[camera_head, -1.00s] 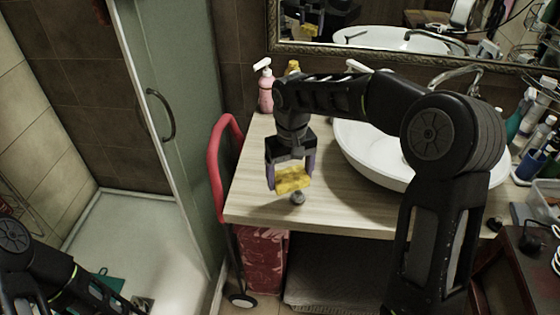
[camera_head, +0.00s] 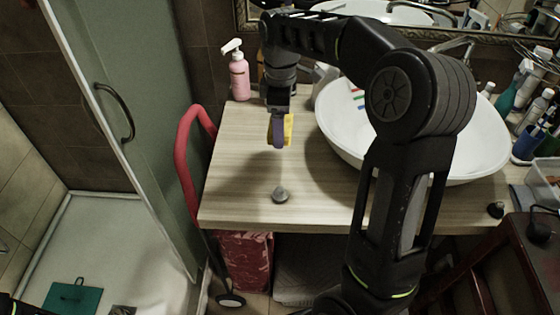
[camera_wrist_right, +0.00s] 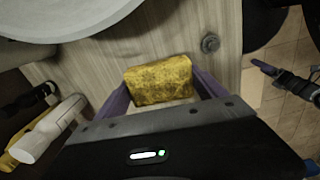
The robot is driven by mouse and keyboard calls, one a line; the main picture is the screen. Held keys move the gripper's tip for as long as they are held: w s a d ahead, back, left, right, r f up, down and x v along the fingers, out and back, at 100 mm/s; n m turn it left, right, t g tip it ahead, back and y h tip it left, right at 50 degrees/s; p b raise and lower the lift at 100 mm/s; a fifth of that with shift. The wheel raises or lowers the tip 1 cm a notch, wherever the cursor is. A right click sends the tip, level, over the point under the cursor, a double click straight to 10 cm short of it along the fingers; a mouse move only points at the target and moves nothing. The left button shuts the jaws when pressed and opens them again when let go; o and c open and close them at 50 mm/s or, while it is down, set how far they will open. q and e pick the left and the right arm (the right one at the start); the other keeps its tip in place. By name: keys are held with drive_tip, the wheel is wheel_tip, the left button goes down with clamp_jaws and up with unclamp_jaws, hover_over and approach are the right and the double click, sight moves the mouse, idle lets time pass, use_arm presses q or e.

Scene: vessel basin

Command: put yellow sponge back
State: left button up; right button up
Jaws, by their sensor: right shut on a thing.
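The yellow sponge (camera_head: 288,130) is held in my right gripper (camera_head: 280,134), above the wooden counter (camera_head: 240,170) and left of the white basin (camera_head: 334,125). In the right wrist view the sponge (camera_wrist_right: 158,80) sits between the two purple fingers, its worn yellow face showing, with the counter (camera_wrist_right: 205,20) beyond it. In the head view the gripper is seen edge-on and hides part of the sponge. I cannot tell the exact gap between sponge and counter.
A small grey knob (camera_head: 280,195) stands on the counter near its front edge. A pink pump bottle (camera_head: 239,75) stands at the back left. A red-handled cart (camera_head: 186,150) is by the counter's left side. Bottles and a cup (camera_head: 527,142) crowd the right end.

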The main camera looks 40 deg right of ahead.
drive_tip(key=shift+s+d+r+n, duration=0.1)
drive_tip(key=shift+s+d+n, duration=0.05)
drive_tip(key=shift+d+n, duration=0.2)
drive_tip(key=shift+a, duration=0.1)
hover_over(283, 161)
drive_tip(key=shift+f, duration=3.15)
drive_tip(key=shift+f, duration=0.1)
drive_tip(key=shift+f+p, duration=0.45)
drive_tip(key=shift+f, duration=1.3)
drive_tip(key=shift+f, duration=0.2)
drive_tip(key=o, duration=1.3)
drive_tip(key=shift+c, duration=0.2)
